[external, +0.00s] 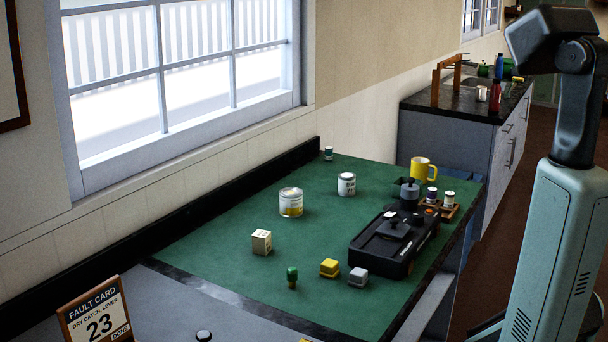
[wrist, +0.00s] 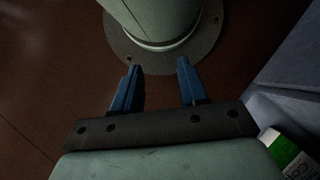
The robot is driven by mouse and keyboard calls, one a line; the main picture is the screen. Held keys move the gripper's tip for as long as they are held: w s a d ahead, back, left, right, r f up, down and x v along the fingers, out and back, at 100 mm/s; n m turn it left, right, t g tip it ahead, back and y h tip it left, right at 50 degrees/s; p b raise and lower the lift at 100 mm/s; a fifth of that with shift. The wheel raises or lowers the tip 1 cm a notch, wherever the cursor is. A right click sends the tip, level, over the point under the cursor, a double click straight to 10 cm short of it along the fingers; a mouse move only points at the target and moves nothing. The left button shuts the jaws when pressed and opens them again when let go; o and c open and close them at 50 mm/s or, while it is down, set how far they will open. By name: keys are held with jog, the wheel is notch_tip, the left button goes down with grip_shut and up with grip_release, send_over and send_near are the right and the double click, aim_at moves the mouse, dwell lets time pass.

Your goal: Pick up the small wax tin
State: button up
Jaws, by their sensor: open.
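Two white labelled tins stand upright on the green mat in the external view. The larger tin (external: 291,203) has a yellow band and is nearer the window. The smaller tin (external: 346,185) stands behind it to the right. Their labels are too small to read, so I cannot tell for sure which holds wax. My gripper (wrist: 158,65) shows in the wrist view, with its two blue fingers apart and nothing between them. It points down over my own base and the floor, away from the tins. It is not visible in the external view.
The green mat (external: 215,242) also holds a cream block (external: 261,241), a green-topped peg (external: 292,277), yellow (external: 329,268) and grey (external: 358,277) blocks, a black machine (external: 385,250) and a yellow mug (external: 423,169). A fault card (external: 97,312) stands front left. Mat space around the tins is clear.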

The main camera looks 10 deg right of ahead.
jog(key=o, duration=1.1)
